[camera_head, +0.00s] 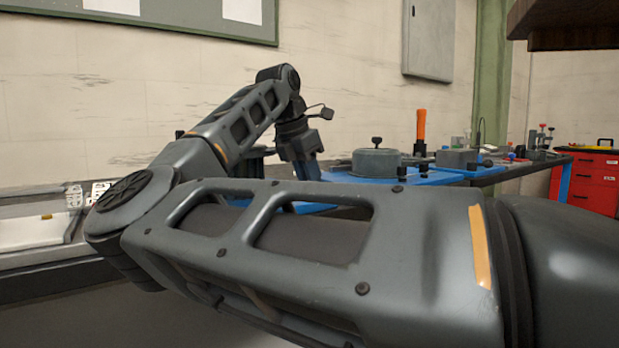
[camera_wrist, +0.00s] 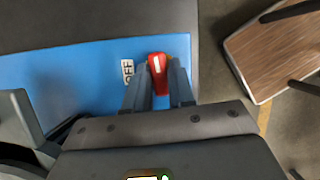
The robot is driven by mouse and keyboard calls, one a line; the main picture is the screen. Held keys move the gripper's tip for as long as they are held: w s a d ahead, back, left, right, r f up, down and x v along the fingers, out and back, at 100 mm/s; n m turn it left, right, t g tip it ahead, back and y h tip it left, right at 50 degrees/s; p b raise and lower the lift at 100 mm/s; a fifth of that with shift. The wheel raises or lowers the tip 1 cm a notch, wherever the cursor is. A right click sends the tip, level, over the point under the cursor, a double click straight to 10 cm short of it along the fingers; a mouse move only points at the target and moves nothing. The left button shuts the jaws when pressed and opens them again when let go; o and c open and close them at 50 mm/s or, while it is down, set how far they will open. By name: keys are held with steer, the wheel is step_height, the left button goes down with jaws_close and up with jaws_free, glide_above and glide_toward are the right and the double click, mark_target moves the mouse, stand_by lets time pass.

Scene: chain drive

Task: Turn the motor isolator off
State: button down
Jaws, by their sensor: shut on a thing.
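In the wrist view the red isolator handle (camera_wrist: 157,63), with a white line on its top, stands on a blue panel (camera_wrist: 70,75). The white line runs roughly up and down in the picture. A white OFF label (camera_wrist: 127,71) lies just left of the handle, its letters turned sideways. My gripper (camera_wrist: 159,82) has one finger on each side of the handle and is shut on it. In the head view my gripper (camera_head: 306,168) points down at the bench, and my own arm hides the handle.
In the head view a round grey housing (camera_head: 376,162) and an orange upright handle (camera_head: 421,125) stand to the right of my gripper. A red drawer cabinet (camera_head: 592,183) is at far right. In the wrist view a brown wooden surface (camera_wrist: 280,50) is at upper right.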

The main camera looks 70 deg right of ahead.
steer(key=n+t, duration=0.1)
steer(key=n, duration=0.3)
steer(key=shift+t, duration=0.3)
steer(key=n, duration=0.2)
steer(key=n+t, duration=0.1)
steer(key=shift+s+f+n+t+b, duration=0.1)
steer(key=shift+s+n+t+b, duration=0.05)
steer(key=shift+n+t+b, duration=0.2)
steer(key=n+b, duration=0.1)
steer(key=n, duration=0.1)
steer(key=n+t+b, duration=0.1)
steer(key=n, duration=0.1)
steer(key=shift+s+n+t, duration=0.1)
steer(key=shift+n+t, duration=0.15)
steer(key=shift+d+n+t+y+b, duration=0.1)
steer(key=shift+n+t+y+b, duration=0.25)
steer(key=shift+n+b, duration=0.65)
steer(key=shift+n+t+y+b, duration=0.15)
steer(key=shift+n+y+b, duration=0.4)
steer(key=shift+n, duration=0.75)
steer(key=shift+s, duration=0.1)
steer(key=c, duration=1)
jaws_free()
steer(key=shift+c, duration=0.2)
steer(key=p+v, duration=0.2)
steer(key=v, duration=0.6)
